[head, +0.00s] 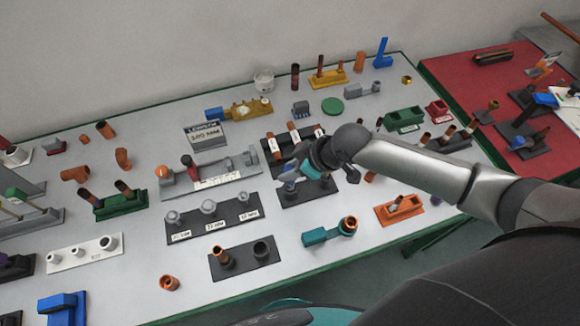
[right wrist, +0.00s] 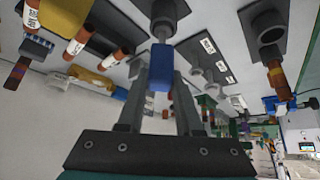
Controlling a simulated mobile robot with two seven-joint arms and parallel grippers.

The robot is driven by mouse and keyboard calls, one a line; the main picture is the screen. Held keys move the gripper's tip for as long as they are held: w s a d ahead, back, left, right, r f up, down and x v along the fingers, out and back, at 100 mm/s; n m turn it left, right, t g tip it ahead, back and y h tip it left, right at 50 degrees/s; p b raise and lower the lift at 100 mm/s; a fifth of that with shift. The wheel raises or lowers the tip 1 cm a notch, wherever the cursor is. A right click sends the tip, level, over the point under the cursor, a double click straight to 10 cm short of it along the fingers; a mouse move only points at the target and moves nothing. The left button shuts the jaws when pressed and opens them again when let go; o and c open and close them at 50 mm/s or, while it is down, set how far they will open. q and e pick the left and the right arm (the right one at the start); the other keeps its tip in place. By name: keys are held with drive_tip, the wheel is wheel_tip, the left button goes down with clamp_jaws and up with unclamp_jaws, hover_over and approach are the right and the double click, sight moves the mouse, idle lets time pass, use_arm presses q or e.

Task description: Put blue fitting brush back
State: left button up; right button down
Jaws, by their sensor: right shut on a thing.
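My right gripper (head: 306,172) reaches in from the right over the middle of the table. In the right wrist view its fingers (right wrist: 158,85) are shut on the blue handle of the fitting brush (right wrist: 160,68). The brush's thin end points at a round socket in a dark holder (right wrist: 182,10); I cannot tell whether the tip is inside or just short of it. In the head view the dark holder (head: 300,199) lies beneath the gripper and is partly hidden by it. My left gripper is not in view.
A dark rack with copper tubes (head: 275,148) stands just behind the gripper. A dark rack with grey fittings (head: 215,222) is to its left, a teal tool (head: 318,237) in front. An orange block (head: 400,208) lies to the right. The white table's front edge is partly clear.

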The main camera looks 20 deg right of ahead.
drive_tip(key=shift+f+b, duration=0.65)
drive_tip(key=shift+f, duration=0.45)
drive_tip(key=c, duration=0.5)
unclamp_jaws()
drive_tip(key=shift+r, duration=0.1)
drive_tip(key=p+v, duration=0.2)
drive_tip(key=v, duration=1.3)
drive_tip(key=shift+d, duration=0.15)
